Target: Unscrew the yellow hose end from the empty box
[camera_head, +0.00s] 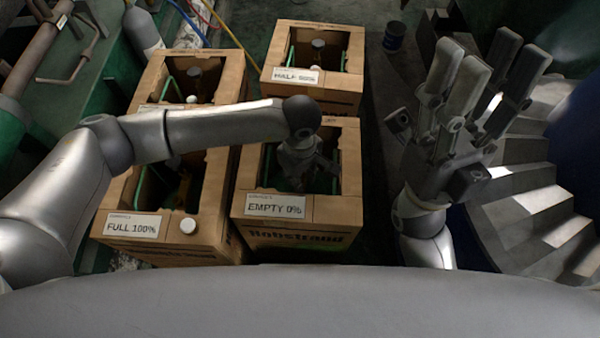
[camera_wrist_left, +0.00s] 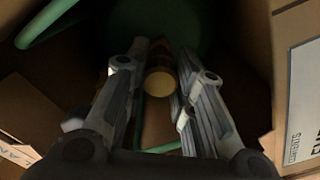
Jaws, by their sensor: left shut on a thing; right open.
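The empty box (camera_head: 337,208), a brown carton labelled "EMPTY 0%", stands in the middle of the head view. My left arm reaches over it from the left, and my left gripper (camera_head: 300,165) points down into its opening. In the left wrist view, my left gripper (camera_wrist_left: 160,65) is shut on the yellow hose end (camera_wrist_left: 160,84), which shows as a round yellowish face between the fingers. Its threads and seat are hidden. A green cylinder (camera_wrist_left: 180,25) shows dimly behind it. My right gripper (camera_head: 480,85) is open and empty, raised at the right, clear of the boxes.
The half box (camera_head: 338,95) and another carton (camera_head: 228,80) stand behind. A yellow hose (camera_head: 232,36) runs at the back. Grey steps (camera_head: 545,205) lie at right.

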